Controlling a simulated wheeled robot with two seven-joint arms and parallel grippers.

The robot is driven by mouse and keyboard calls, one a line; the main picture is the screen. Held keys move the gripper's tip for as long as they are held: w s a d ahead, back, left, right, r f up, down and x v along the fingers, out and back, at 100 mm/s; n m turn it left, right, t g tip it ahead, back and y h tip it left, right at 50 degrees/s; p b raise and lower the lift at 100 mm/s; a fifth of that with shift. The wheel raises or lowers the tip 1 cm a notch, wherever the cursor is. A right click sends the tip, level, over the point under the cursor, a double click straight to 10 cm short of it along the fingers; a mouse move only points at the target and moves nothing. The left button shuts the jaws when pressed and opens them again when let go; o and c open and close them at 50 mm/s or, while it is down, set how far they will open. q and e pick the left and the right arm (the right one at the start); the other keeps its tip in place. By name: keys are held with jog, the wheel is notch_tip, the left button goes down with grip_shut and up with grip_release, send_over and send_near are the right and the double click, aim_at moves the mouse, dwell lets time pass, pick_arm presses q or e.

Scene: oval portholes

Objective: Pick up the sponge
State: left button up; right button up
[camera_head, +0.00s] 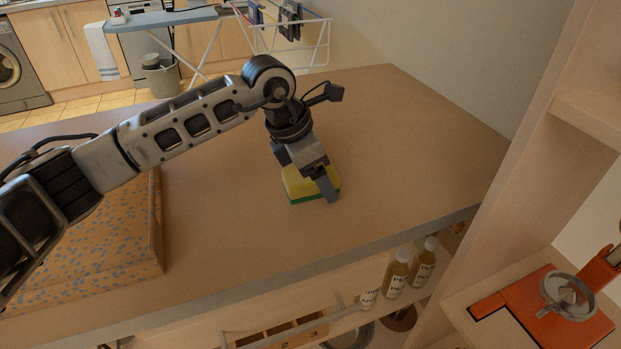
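A yellow sponge with a green underside (296,186) lies on the brown countertop (400,150), right of the middle. My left gripper (314,180) points down over it, and the gripper body hides part of the sponge's top. One finger reaches down in front of the sponge's right part. The other finger is mostly hidden, so I cannot tell whether the fingers are closed on the sponge. The sponge seems to rest on the counter. My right gripper is not in view.
A speckled wooden-edged tray or board (152,265) lies on the counter at the left, under my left arm. Labelled bottles (396,275) stand on a shelf below the counter's front edge. An orange device (560,310) is at the lower right. The counter right of the sponge is clear.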

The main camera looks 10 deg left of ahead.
pick_arm(q)
jog(key=c, duration=0.9)
jog(key=shift+o, duration=0.2)
jog(key=shift+r, duration=0.15)
